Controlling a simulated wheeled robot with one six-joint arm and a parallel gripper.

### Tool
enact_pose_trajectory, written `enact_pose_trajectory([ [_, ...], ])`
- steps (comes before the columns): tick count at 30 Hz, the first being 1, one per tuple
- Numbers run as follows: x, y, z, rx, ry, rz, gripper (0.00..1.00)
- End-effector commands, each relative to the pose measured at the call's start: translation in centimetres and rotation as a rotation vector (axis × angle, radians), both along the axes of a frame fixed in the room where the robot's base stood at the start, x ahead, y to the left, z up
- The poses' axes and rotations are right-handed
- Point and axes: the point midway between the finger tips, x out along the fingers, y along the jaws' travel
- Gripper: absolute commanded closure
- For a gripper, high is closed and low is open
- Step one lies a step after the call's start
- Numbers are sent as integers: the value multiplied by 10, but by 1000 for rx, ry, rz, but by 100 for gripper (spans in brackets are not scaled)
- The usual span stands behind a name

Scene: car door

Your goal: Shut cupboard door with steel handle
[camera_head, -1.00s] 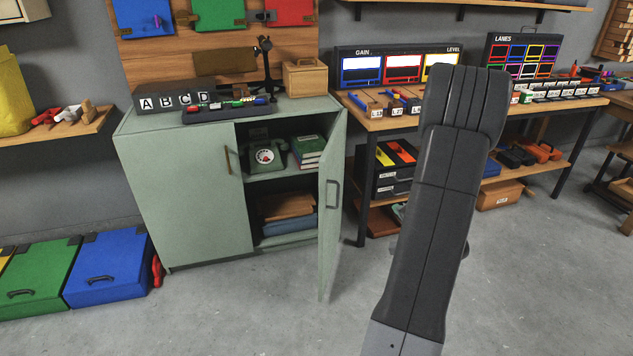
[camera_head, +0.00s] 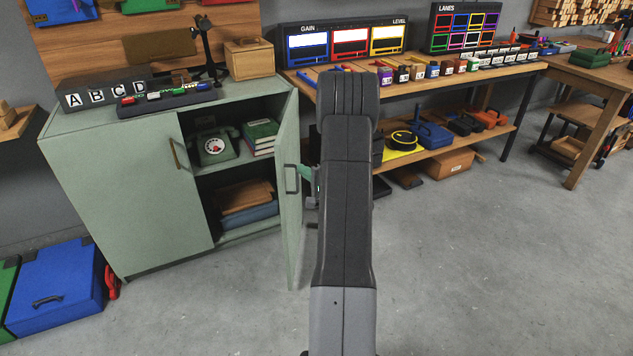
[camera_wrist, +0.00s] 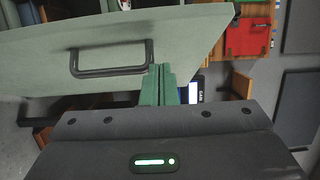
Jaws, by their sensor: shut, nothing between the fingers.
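The green cupboard (camera_head: 127,185) has its right door (camera_head: 289,205) standing open toward me. The door carries a grey steel handle (camera_head: 292,179) on its outer face; the handle also shows in the wrist view (camera_wrist: 110,72). My gripper (camera_head: 307,172) is mostly hidden behind my arm in the head view, just right of the door's outer face. In the wrist view its green fingers (camera_wrist: 157,85) are shut and empty, with the tips close to the right end of the handle. I cannot tell whether they touch the door.
The left door (camera_head: 145,190) is closed and has a brass handle (camera_head: 175,153). Inside the open side are a telephone (camera_head: 213,147), books (camera_head: 261,135) and folded items. A workbench (camera_head: 420,80) stands to the right. The floor in front is clear.

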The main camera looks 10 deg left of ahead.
Motion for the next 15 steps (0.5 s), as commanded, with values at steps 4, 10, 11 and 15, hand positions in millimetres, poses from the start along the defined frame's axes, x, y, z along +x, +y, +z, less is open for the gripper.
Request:
enact_pose_trajectory([
  [4, -1, 24, 0, 1, -1, 2, 100],
  [10, -2, 39, 0, 1, -1, 1, 100],
  [11, -2, 39, 0, 1, -1, 0, 100],
  [15, -2, 41, 1, 1, -1, -2, 100],
])
